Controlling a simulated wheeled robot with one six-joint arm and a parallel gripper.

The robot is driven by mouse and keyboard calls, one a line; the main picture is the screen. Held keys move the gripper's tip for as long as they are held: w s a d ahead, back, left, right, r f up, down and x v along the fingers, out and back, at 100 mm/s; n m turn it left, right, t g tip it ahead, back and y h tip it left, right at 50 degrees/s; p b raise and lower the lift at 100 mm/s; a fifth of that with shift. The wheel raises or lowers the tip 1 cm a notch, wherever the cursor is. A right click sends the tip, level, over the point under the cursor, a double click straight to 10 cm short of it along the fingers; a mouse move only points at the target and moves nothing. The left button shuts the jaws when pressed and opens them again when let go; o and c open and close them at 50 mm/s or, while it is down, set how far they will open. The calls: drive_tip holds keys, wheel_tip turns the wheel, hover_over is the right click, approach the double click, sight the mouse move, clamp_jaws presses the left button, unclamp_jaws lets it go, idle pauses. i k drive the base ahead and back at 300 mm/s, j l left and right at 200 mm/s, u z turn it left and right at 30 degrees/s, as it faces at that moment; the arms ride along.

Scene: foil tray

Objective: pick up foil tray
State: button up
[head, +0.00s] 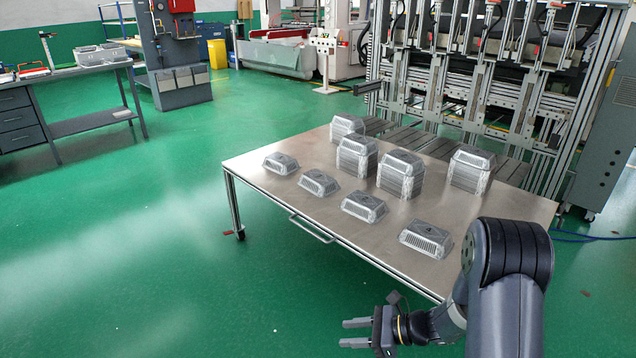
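Several single foil trays lie upside down in a row along the near side of the metal table (290,217). From left to right they are one tray (281,163), a second tray (319,182), a third tray (364,206) and the rightmost tray (427,238). Behind them stand taller stacks of foil trays, such as a stack (401,174) near the middle and another stack (470,170) to the right. My gripper (355,333) is in front of the table's near edge, apart from every tray. Its two fingers are spread with nothing between them.
A handle (312,229) sticks out from the table's near edge. A machine with metal frames (480,80) stands behind the table. A grey workbench (75,75) is at the far left. The green floor (120,240) left of the table is clear.

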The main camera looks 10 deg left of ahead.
sight(281, 164)
drive_tip(key=i+j+z, duration=0.4)
drive_tip(key=j, duration=0.3)
drive_tip(key=i+j+z, duration=0.4)
drive_tip(key=j, duration=0.45)
drive_tip(key=i+j, duration=0.15)
drive_tip(key=j, duration=0.2)
drive_tip(key=i+j, duration=0.15)
drive_tip(key=j, duration=0.2)
drive_tip(key=i+j, duration=0.15)
drive_tip(key=j, duration=0.25)
drive_tip(key=i+j+z, duration=0.1)
drive_tip(key=j, duration=0.25)
drive_tip(key=i+j, duration=0.15)
drive_tip(key=j, duration=0.2)
drive_tip(key=i+j, duration=0.15)
drive_tip(key=j, duration=0.25)
drive_tip(key=i+j, duration=0.1)
drive_tip(key=j, duration=0.25)
drive_tip(key=i+j, duration=0.15)
drive_tip(key=j, duration=0.2)
drive_tip(key=z, duration=0.05)
